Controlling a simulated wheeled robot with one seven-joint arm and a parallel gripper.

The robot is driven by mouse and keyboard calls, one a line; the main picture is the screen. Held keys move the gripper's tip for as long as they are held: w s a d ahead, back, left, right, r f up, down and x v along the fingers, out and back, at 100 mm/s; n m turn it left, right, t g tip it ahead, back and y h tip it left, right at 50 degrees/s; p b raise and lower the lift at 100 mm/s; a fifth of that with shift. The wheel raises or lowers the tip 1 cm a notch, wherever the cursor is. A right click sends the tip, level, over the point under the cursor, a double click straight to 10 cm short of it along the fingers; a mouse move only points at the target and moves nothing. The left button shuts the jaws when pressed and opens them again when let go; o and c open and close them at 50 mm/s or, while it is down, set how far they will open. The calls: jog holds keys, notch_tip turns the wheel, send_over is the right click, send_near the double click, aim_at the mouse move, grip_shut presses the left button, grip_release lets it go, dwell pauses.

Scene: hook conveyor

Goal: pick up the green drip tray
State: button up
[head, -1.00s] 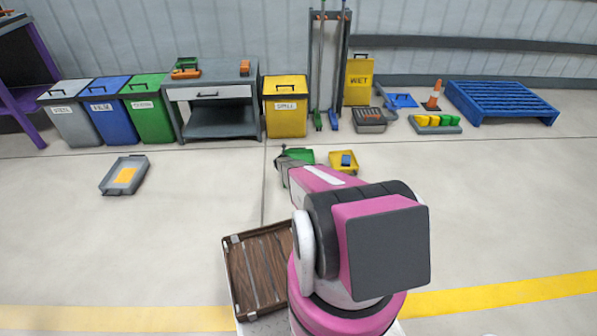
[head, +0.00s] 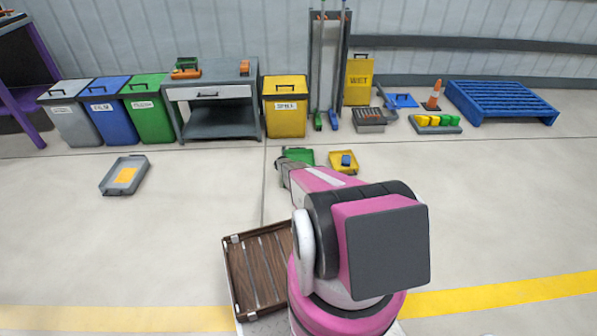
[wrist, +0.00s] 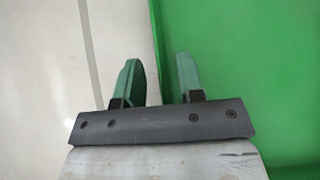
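The green drip tray (head: 300,155) lies on the floor beyond my arm in the head view, partly hidden by the arm's end. In the wrist view the tray (wrist: 240,80) fills the right side, and its straight edge runs between my fingers. My gripper (wrist: 158,60) is open, with one green finger on the outer floor side of the edge and the other over the tray side. A gap shows between the fingers and the edge; contact cannot be made out.
A yellow tray (head: 344,168) with a blue item stands just right of the green tray. A grey tray (head: 112,182) lies on the left floor. A brown slatted tray (head: 232,280) is near me. Bins, a workbench (head: 219,117) and a blue pallet (head: 500,100) line the wall.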

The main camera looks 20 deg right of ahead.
grip_shut()
jog(key=shift+r, duration=0.15)
dwell(1.2)
